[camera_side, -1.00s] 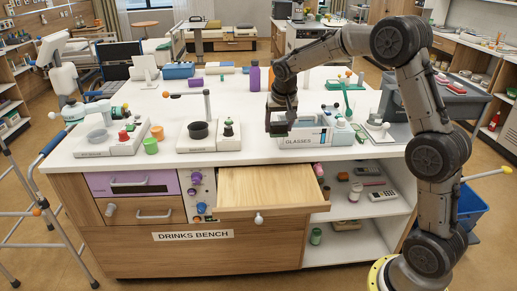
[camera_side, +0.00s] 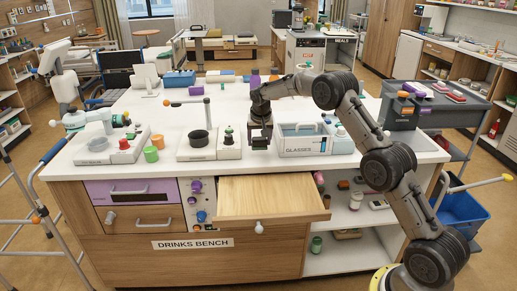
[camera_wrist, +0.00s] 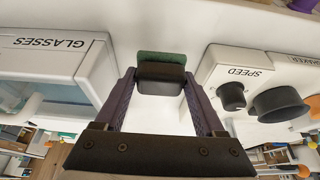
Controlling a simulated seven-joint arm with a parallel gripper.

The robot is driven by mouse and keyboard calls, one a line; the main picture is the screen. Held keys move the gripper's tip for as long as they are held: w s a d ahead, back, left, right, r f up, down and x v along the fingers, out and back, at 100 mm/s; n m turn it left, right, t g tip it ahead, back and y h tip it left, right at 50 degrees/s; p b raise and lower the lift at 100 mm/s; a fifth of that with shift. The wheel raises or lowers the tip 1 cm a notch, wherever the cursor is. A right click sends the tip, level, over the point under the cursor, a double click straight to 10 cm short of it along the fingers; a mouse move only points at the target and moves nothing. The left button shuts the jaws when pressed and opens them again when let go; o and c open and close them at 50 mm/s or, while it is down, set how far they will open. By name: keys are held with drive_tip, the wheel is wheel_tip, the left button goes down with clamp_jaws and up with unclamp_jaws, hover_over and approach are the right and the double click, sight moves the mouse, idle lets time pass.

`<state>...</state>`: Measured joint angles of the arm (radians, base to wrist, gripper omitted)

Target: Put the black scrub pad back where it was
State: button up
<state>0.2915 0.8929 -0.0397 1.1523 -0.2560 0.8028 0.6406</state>
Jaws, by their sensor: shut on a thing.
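The black scrub pad (camera_wrist: 161,74), with a green layer along its far side, is held between the two fingers of my gripper (camera_wrist: 160,88) in the wrist view. In the side view my gripper (camera_side: 260,137) is over the white bench top, between the glasses box (camera_side: 300,148) and the white unit with a black cup. The pad is small and dark there and hard to tell from the fingers. I cannot tell whether it touches the bench top.
The white unit labelled SPEED (camera_wrist: 235,75), with a black knob and cup, stands close on one side in the wrist view. An open wooden drawer (camera_side: 265,196), empty where seen, sticks out below.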

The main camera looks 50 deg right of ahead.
sight(258, 147)
drive_tip(key=shift+w+d+f, duration=0.1)
drive_tip(key=shift+w+f, duration=0.2)
drive_tip(key=shift+f, duration=1.55)
drive_tip(key=shift+f, duration=0.15)
drive_tip(key=o, duration=1.2)
drive_tip(key=shift+c, duration=0.2)
drive_tip(key=s+a+r+n, duration=0.1)
drive_tip(key=s+a+r, duration=0.45)
drive_tip(key=r, duration=0.45)
drive_tip(key=s+a+r+n, duration=0.1)
drive_tip(key=s+a+r, duration=0.4)
drive_tip(key=r, duration=0.5)
drive_tip(key=s+a+r+n+t+y, duration=0.1)
drive_tip(key=s+a+r, duration=0.15)
drive_tip(key=s, duration=0.55)
drive_tip(key=s+a+r+n, duration=0.1)
drive_tip(key=s+a+n, duration=0.1)
drive_tip(key=s+a, duration=0.35)
drive_tip(key=s+a+r+n+t+y, duration=0.1)
drive_tip(key=s, duration=0.9)
drive_tip(key=s+a+f+n, duration=0.1)
drive_tip(key=s+f, duration=0.1)
drive_tip(key=s, duration=0.3)
drive_tip(key=s+a+f+n+y, duration=0.1)
drive_tip(key=s+a+f+n, duration=0.1)
drive_tip(key=s, duration=0.4)
drive_tip(key=shift+s+a+f, duration=0.15)
drive_tip(key=shift+s+f, duration=0.1)
drive_tip(key=shift+f, duration=0.2)
